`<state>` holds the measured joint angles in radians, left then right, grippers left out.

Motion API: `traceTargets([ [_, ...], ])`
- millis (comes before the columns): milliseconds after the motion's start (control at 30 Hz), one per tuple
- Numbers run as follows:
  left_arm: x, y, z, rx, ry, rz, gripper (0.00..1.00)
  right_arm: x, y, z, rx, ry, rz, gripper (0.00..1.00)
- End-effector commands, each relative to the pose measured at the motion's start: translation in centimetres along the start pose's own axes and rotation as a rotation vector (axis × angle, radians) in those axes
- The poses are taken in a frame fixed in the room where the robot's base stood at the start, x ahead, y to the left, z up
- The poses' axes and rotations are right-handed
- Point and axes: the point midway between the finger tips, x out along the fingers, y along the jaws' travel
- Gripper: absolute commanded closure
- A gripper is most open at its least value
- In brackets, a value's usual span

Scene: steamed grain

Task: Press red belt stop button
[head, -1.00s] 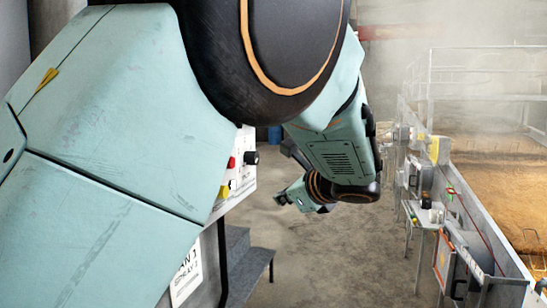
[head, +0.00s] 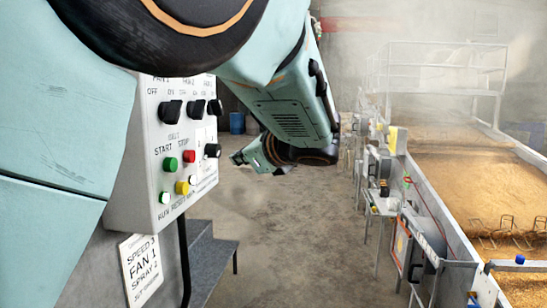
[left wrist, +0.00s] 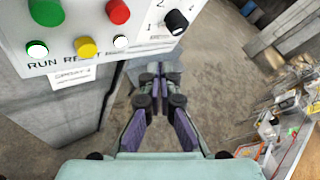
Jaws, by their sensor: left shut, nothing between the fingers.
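The red stop button (head: 189,156) sits on the light control panel (head: 150,205), under the word STOP and right of the green start button (head: 170,164). In the left wrist view the red button (left wrist: 118,12) is at the top, above and left of my gripper. My left gripper (left wrist: 160,72) is shut and empty, its fingertips together, below the panel's lower edge in that view and apart from the buttons. In the head view my left arm crosses the top, and the gripper (head: 238,158) shows only small at its end, to the right of the panel. My right gripper is not in view.
Black knobs (head: 171,112), a yellow button (head: 182,187) and a white lamp (head: 164,197) share the panel. A grey step (head: 213,255) stands beneath it. A long grain bed (head: 460,180) with a metal wall runs along the right. The floor between is clear.

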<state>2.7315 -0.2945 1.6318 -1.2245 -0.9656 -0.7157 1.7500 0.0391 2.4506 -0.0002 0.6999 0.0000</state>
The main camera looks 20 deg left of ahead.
Motion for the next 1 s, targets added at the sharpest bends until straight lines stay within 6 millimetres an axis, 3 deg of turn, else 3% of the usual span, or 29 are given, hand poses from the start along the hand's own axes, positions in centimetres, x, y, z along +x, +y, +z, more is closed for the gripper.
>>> traceTargets([
  [400,4.1,2.8,2.0,-0.002,0.006,0.006,1.00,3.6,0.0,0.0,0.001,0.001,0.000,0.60],
  [700,5.7,3.9,3.4,0.000,0.005,0.005,1.00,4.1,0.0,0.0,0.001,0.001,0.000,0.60],
  [1000,5.9,4.0,3.6,0.001,0.005,0.005,1.00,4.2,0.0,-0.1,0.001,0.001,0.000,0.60],
])
